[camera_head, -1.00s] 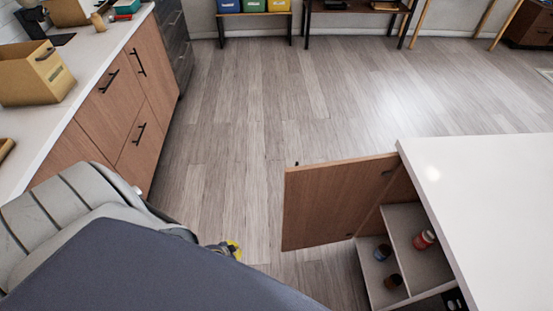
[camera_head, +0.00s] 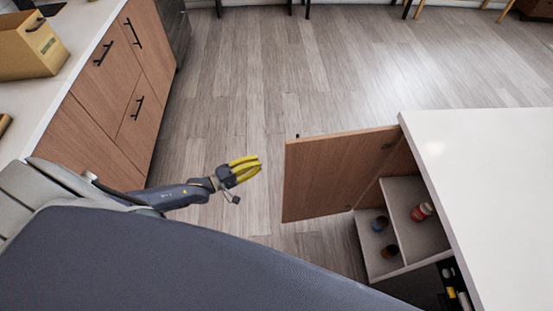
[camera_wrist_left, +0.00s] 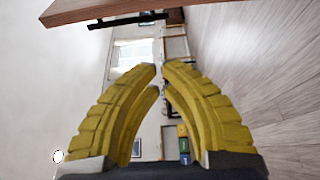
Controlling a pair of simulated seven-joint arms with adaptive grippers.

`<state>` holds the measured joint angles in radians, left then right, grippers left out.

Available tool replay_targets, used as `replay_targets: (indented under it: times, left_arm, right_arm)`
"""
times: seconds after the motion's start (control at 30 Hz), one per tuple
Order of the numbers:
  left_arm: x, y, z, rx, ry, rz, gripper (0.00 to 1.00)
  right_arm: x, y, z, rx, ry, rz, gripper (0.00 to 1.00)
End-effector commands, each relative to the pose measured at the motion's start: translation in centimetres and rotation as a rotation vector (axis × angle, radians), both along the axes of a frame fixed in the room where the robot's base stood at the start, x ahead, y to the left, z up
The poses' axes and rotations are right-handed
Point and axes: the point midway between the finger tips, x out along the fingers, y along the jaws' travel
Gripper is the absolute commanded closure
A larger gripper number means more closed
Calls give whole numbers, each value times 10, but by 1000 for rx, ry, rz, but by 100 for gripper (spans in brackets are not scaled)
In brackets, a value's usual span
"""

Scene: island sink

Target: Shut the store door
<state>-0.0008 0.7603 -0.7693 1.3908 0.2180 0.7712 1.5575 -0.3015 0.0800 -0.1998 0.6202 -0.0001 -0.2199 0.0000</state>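The store door (camera_head: 335,175) is a brown wooden panel. It stands open, swung out to the left from the island cabinet, with its inner face and the shelves (camera_head: 403,220) behind it exposed. A dark handle bit shows at its top left edge. My left gripper (camera_head: 259,166) has yellow fingers and is left of the door, apart from it. In the left wrist view, the fingers (camera_wrist_left: 160,70) nearly meet at the tips with nothing between them. A brown panel (camera_wrist_left: 95,8) with a black handle (camera_wrist_left: 128,20) shows at the top there. My right gripper is not in view.
The white island top (camera_head: 485,170) is at the right. A counter with brown drawers (camera_head: 100,100) runs along the left. The floor between counter and island is clear.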

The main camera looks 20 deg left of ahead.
Motion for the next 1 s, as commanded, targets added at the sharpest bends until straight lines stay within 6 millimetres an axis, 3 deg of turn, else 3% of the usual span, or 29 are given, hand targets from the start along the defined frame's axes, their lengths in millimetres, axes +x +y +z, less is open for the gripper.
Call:
replay_targets:
  times: [0.23, 0.73, 1.0]
  left_arm:
    - [18, -13, 0, -13, 7, 1, 100]
    - [82, -60, 0, -10, 7, 1, 100]
    - [57, -75, -1, -10, 10, 0, 100]
  right_arm:
    - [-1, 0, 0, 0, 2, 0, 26]
    - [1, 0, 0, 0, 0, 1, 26]
    - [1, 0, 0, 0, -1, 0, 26]
